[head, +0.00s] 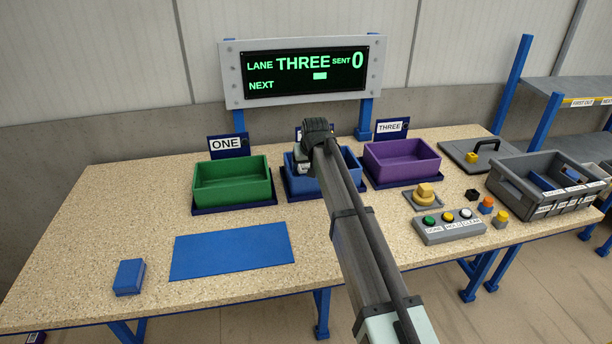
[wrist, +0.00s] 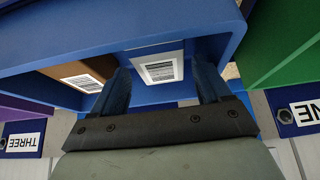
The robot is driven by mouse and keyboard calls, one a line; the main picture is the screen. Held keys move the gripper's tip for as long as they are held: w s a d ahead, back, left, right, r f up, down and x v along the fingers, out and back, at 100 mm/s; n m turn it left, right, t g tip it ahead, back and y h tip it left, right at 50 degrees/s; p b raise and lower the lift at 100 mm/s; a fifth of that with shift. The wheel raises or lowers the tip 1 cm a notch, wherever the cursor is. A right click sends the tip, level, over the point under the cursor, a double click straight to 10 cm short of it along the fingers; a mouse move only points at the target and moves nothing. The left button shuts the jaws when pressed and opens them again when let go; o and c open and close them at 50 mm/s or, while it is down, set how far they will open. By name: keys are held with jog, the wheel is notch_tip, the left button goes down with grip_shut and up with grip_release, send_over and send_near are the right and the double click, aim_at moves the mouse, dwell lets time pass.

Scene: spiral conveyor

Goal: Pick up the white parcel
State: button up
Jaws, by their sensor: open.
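The white parcel (wrist: 134,61) lies inside the blue bin (wrist: 200,25) in the wrist view, with a barcode label on its upper face. My gripper (wrist: 162,84) is open above it, and its two fingers show on either side of the parcel. I cannot tell how far below the fingertips it lies. In the head view my arm covers much of the blue bin (head: 294,178), the middle one of the row, and the parcel is hidden. A brown parcel (wrist: 48,72) with a label is in the same bin, beside the left finger.
A green bin (head: 232,184) marked ONE stands left and a purple bin (head: 402,163) marked THREE right. The display (head: 306,74) reads LANE THREE, SENT 0. A button box (head: 450,228) and grey crate (head: 520,190) are right. A blue mat (head: 231,252) and small blue box (head: 129,278) lie front left.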

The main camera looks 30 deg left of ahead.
aim_at(306, 169)
jog(key=x, duration=0.5)
jog(key=shift+s+d, duration=0.1)
jog(key=shift+d, duration=0.05)
jog(key=c, duration=0.8)
